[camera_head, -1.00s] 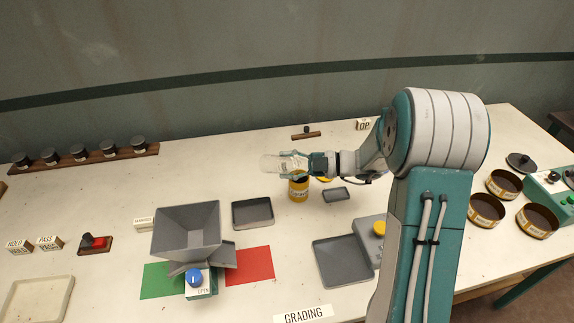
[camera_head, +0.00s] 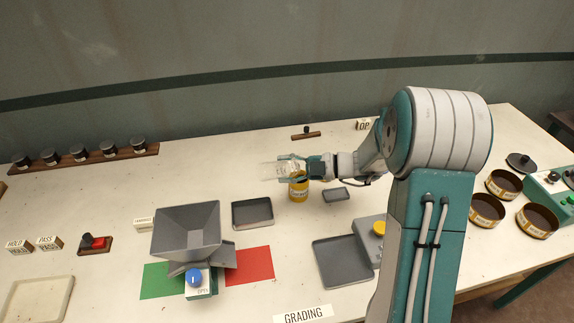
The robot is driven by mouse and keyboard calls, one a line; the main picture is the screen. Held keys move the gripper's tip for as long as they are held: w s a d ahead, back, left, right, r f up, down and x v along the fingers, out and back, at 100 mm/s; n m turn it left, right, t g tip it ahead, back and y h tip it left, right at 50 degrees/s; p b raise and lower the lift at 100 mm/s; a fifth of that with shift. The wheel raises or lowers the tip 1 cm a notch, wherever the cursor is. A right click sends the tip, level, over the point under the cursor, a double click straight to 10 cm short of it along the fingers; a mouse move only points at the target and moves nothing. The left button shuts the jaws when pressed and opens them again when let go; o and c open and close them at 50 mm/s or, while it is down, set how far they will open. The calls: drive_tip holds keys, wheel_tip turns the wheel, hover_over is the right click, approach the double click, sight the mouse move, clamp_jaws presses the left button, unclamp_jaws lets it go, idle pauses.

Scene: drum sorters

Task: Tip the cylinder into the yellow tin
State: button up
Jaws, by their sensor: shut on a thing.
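The cylinder (camera_head: 271,172) is clear, like glass, and lies tilted nearly on its side, its free end pointing left. My gripper (camera_head: 293,168) is shut on it from the right and holds it above the table. The yellow tin (camera_head: 298,193) stands upright on the table just below my gripper. Its top is partly hidden behind the cylinder and my fingers. I cannot tell whether anything is inside the cylinder or the tin.
A grey hopper (camera_head: 187,228) with a blue knob stands at the left front. Shallow grey trays (camera_head: 252,212) (camera_head: 341,262) and a small grey dish (camera_head: 336,195) lie around the tin. Labelled round tins (camera_head: 487,210) sit at the right.

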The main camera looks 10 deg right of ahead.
drive_tip(key=n+t+h, duration=0.1)
drive_tip(key=n+h, duration=0.1)
drive_tip(key=s+a+n+t+h, duration=0.1)
drive_tip(key=n+h, duration=0.1)
drive_tip(key=n, duration=0.1)
drive_tip(key=a+n+h, duration=0.1)
drive_tip(key=n+h, duration=0.1)
drive_tip(key=h, duration=0.1)
drive_tip(key=shift+s+r+t, duration=0.15)
drive_tip(key=shift+s+t, duration=0.2)
drive_tip(key=shift+t, duration=0.05)
drive_tip(key=shift+w+d+r+n+t+h, duration=0.15)
drive_tip(key=shift+d+r+n+t+h, duration=0.05)
drive_tip(key=shift+r+n+t+h, duration=0.55)
drive_tip(key=shift+w+d+r+n+t+h, duration=0.25)
drive_tip(key=shift+w+d+r+n+h, duration=0.15)
drive_tip(key=shift+n+h, duration=0.3)
drive_tip(key=shift+w+d+r+n+t+h, duration=0.25)
drive_tip(key=shift+w+d+n+t+h, duration=0.3)
drive_tip(key=shift+d+n+t+h, duration=0.3)
drive_tip(key=shift+w+d+f+n+t+h, duration=0.15)
drive_tip(key=shift+w+d+n+t+h, duration=0.55)
drive_tip(key=shift+n+t, duration=0.45)
wheel_tip(320, 180, up, 4)
drive_tip(key=shift+d+r, duration=0.1)
drive_tip(key=shift+w, duration=0.1)
